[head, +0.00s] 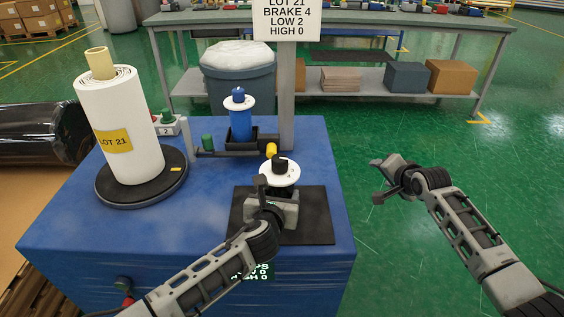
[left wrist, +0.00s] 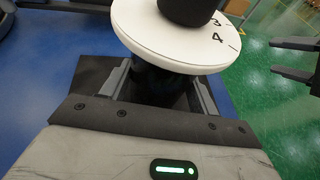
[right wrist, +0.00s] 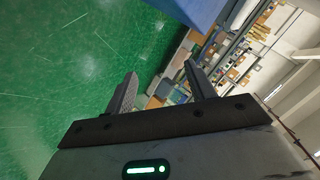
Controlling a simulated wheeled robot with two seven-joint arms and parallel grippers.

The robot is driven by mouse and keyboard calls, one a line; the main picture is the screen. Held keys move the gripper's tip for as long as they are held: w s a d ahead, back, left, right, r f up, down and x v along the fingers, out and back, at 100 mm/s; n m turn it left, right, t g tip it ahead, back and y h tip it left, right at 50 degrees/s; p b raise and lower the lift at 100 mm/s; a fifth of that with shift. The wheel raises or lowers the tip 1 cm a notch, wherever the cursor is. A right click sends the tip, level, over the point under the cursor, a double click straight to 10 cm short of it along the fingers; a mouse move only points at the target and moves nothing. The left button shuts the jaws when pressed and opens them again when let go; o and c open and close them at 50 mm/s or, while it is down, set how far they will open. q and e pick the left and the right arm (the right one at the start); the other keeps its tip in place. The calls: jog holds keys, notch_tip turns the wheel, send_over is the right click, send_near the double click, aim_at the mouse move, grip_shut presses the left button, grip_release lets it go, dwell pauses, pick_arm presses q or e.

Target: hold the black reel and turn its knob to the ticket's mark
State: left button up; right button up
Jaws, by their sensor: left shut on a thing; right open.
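The black reel has a white dial disc and a black knob (head: 280,161) on top. It stands on a black mat (head: 315,225) on the blue unit. My left gripper (head: 274,190) is shut on the reel, below the disc. In the left wrist view the dark reel body (left wrist: 160,85) is between the fingers. The white disc (left wrist: 165,40) there shows a 4 and another numeral; the knob's pointer is not visible. The ticket (head: 287,20) reads LOT 21, BRAKE 4, LOW 2, HIGH 0. My right gripper (head: 383,180) is open and empty over the green floor.
A white wrapped roll (head: 120,130) labelled LOT 21 stands on a black turntable at left. A blue reel (head: 240,120) and a grey post (head: 287,100) stand behind the black reel. A yellow cylinder (head: 271,150) is close by. The right side is open floor.

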notch_tip(320, 180, down, 2)
jog(key=m+g+y, duration=0.1)
jog(key=m+g, duration=0.2)
jog(key=m, duration=0.1)
jog(key=m+g+y, duration=0.6)
jog(key=y, duration=1)
send_near(285, 158)
jog(key=a, duration=0.6)
jog(key=w+a, duration=0.1)
jog(key=a, duration=0.3)
jog(key=shift+f, duration=0.25)
jog(key=shift+w+a+f, duration=0.1)
jog(key=shift+a, duration=0.55)
jog(key=c, duration=1)
